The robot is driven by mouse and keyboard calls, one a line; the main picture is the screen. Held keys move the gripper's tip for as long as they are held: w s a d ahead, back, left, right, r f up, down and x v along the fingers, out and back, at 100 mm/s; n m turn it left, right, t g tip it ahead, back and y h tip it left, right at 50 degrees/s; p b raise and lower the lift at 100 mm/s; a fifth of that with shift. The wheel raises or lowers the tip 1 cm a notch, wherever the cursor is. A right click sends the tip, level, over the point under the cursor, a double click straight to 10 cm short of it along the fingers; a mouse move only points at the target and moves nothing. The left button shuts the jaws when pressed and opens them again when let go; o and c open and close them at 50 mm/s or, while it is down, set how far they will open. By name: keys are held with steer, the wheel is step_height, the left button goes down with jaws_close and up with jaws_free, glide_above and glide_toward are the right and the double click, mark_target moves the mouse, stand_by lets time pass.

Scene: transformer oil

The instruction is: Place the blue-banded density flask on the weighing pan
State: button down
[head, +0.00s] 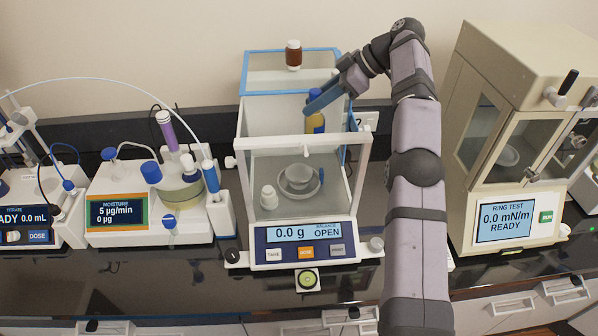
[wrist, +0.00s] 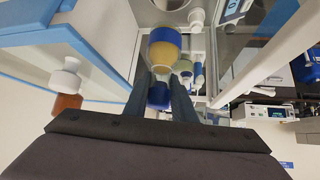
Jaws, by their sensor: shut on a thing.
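The density flask (head: 316,123) holds yellow liquid and has a blue band and a blue cap. My gripper (head: 318,104) is shut on its blue cap and holds it in the upper rear right of the balance. In the wrist view, the flask (wrist: 165,55) hangs below the cap, which sits between my fingers (wrist: 160,92). The flask is apart from the pan. The balance display (head: 290,234) reads 0.0 g and OPEN.
A white stoppered vessel (head: 269,197) stands left of the pan. A brown bottle with a white cap (head: 293,55) stands on the balance top. Glass walls and a pale front frame (head: 300,141) surround the pan. The ring tester (head: 505,210) stands right, the moisture unit (head: 120,205) left.

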steer(key=a+f+b, duration=0.1)
steer(key=a+f, duration=0.1)
steer(key=f, duration=0.5)
steer(key=w+a+f+b, duration=0.1)
steer(key=a+f, duration=0.1)
steer(key=f, duration=0.6)
stand_by(0.5)
steer(key=shift+f, duration=0.15)
steer(key=c, duration=1.5)
jaws_free()
